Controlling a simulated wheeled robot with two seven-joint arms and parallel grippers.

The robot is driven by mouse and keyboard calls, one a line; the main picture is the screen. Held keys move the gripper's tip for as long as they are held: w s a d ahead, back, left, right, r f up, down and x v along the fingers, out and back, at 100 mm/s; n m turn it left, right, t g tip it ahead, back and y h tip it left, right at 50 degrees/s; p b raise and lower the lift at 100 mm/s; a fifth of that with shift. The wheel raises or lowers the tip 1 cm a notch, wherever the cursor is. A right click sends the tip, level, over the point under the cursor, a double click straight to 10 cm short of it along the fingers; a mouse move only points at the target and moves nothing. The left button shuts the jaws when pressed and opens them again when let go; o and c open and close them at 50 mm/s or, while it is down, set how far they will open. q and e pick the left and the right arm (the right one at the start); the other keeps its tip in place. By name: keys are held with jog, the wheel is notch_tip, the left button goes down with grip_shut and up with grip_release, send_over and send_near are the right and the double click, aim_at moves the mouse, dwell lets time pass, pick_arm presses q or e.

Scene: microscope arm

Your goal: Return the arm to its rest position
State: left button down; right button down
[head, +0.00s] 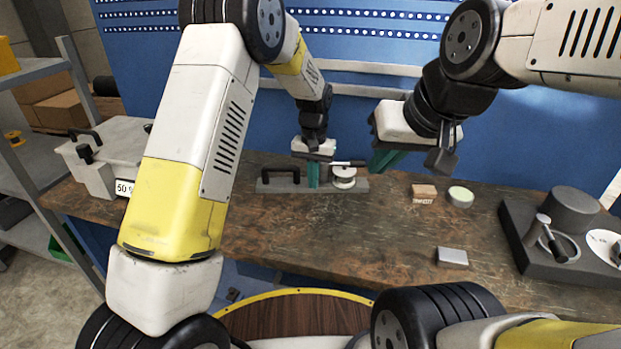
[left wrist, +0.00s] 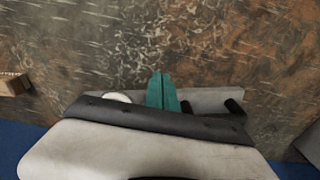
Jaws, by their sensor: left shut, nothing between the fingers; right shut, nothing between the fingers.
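A grey base plate (head: 262,185) lies on the bench, with a black handle (head: 282,177) at its left and a white round piece (head: 344,178) with a bar at its right. My left gripper (head: 313,184) points down between them, its green fingers shut and empty; I cannot tell whether they touch the plate. In the left wrist view the shut fingers (left wrist: 162,78) reach over the plate (left wrist: 212,98), the white piece (left wrist: 117,97) left and dark posts right. My right gripper (head: 381,168) is shut and empty, raised to the right. I cannot tell which part the task's arm is.
A wooden block (head: 424,193), a pale green disc (head: 461,196) and a grey block (head: 452,257) lie to the right. A dark base (head: 535,250) with a cylinder and lever stands far right. A grey case (head: 95,170) sits left. The front middle of the bench is clear.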

pick_arm(q)
jog(key=s+a+r+n+t+h, duration=0.1)
jog(key=s+a+r, duration=0.45)
jog(key=r, duration=0.45)
jog(key=s+a+r+n+t+h, duration=0.1)
jog(key=s+a+r, duration=0.4)
jog(key=r, duration=0.4)
jog(key=s+a+r+t, duration=0.2)
jog(key=s+a, duration=0.2)
jog(key=s, duration=0.4)
jog(key=s+a+r+n+t, duration=0.1)
jog(key=s+a, duration=0.3)
jog(key=s, duration=0.4)
jog(key=shift+s+a+r+t, duration=0.4)
jog(key=shift+r+t, duration=0.1)
jog(key=shift+t, duration=0.1)
